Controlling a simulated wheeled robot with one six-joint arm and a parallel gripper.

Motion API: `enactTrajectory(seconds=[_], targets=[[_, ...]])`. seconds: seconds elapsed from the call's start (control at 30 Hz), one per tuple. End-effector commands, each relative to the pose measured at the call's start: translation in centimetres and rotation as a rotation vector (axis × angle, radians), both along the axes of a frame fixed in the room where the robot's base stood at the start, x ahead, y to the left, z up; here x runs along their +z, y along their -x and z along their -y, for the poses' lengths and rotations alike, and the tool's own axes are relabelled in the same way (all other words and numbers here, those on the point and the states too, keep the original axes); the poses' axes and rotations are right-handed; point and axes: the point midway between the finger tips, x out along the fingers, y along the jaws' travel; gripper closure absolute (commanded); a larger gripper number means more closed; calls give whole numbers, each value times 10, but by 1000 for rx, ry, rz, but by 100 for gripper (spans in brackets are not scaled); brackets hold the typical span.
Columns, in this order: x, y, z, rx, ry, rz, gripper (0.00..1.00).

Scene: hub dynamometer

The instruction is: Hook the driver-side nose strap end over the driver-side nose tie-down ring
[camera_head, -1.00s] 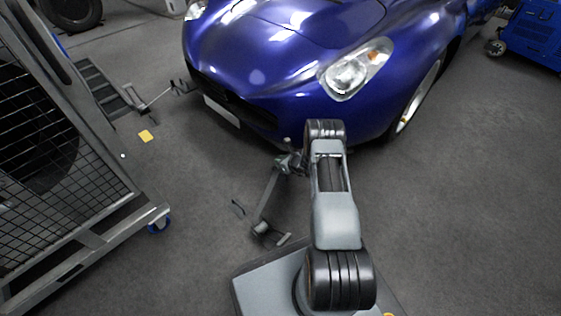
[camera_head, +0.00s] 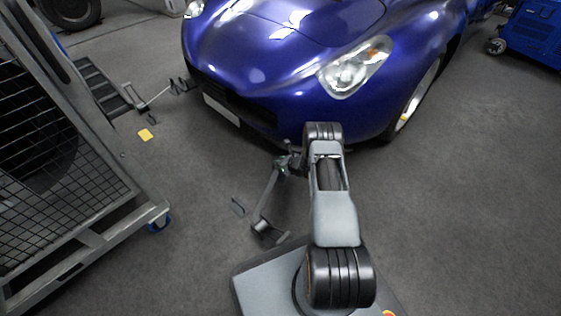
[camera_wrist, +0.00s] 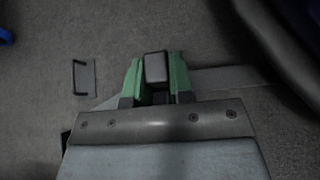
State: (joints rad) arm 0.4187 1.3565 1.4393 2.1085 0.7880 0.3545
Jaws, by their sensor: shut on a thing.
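My gripper (camera_head: 283,165) is just in front of the blue car's nose, low beside the front bumper. In the wrist view its green fingers (camera_wrist: 156,80) are shut on the strap end (camera_wrist: 156,67), a small dark block with a grey face. The grey strap (camera_head: 264,197) runs from the gripper down to a fitting on the floor (camera_head: 268,233). A pale band of it also shows right of the fingers in the wrist view (camera_wrist: 225,77). I cannot clearly make out the driver-side nose ring; the bumper there is partly behind my arm.
The blue car (camera_head: 270,70) fills the upper middle. Another strap (camera_head: 158,96) runs to its nose at left. A caged frame (camera_head: 60,150) on casters stands at left.

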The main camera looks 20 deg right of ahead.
Motion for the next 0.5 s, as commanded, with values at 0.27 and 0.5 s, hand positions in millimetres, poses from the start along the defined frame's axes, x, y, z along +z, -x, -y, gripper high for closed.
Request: enactTrajectory(seconds=[0.27, 0.5], targets=[[-8, 0, 0, 1, 0, 1, 100], [-15, -1, 0, 1, 0, 2, 100]])
